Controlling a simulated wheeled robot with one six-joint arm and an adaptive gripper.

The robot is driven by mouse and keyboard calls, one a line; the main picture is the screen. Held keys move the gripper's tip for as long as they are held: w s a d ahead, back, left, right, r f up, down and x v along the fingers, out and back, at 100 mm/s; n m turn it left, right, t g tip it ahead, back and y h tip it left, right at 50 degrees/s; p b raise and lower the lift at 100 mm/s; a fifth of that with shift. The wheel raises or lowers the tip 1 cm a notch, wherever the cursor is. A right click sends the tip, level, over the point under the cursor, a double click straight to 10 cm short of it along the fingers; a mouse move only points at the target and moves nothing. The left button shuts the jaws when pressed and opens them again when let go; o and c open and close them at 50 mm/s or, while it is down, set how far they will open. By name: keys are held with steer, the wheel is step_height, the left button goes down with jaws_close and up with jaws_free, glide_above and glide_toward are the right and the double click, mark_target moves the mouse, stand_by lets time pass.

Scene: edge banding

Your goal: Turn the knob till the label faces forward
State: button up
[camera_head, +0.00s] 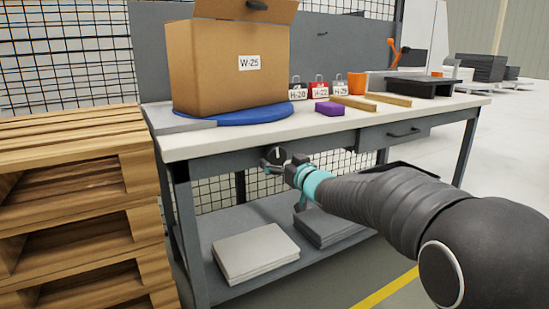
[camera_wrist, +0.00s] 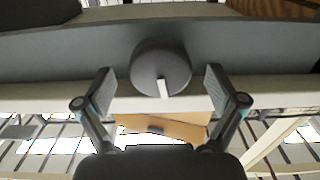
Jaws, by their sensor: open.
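The dark round knob (camera_head: 276,154) sits on the front of the workbench, below its top. In the wrist view the knob (camera_wrist: 158,62) carries a white mark (camera_wrist: 162,88) at its lower edge in the picture. My gripper (camera_head: 289,166) is open in front of the knob. In the wrist view my gripper's fingers (camera_wrist: 160,92) stand on either side of the knob, with gaps, apparently not touching it. A cardboard box (camera_head: 215,70) stands on a blue turntable (camera_head: 257,115) above the knob. Its white label (camera_head: 249,62) reads W-25 and is visible to the head camera.
Stacked pallets (camera_head: 80,210) stand close at left. A lower shelf (camera_head: 215,232) holds grey stacks. A drawer (camera_head: 395,137) is at right.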

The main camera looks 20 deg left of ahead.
mark_target(277, 157)
steer(key=shift+x, duration=1.5)
steer(key=c, duration=1.2)
steer(key=shift+o, duration=0.2)
steer(key=shift+r+m+p, duration=0.25)
steer(key=shift+m+p, duration=0.25)
steer(key=shift+p, duration=0.35)
steer(key=shift+f+m+p, duration=0.15)
steer(key=shift+m+p, duration=0.15)
steer(key=shift+p, duration=0.05)
steer(key=o, duration=1.2)
steer(key=shift+f, duration=0.1)
steer(key=shift+c, duration=0.2)
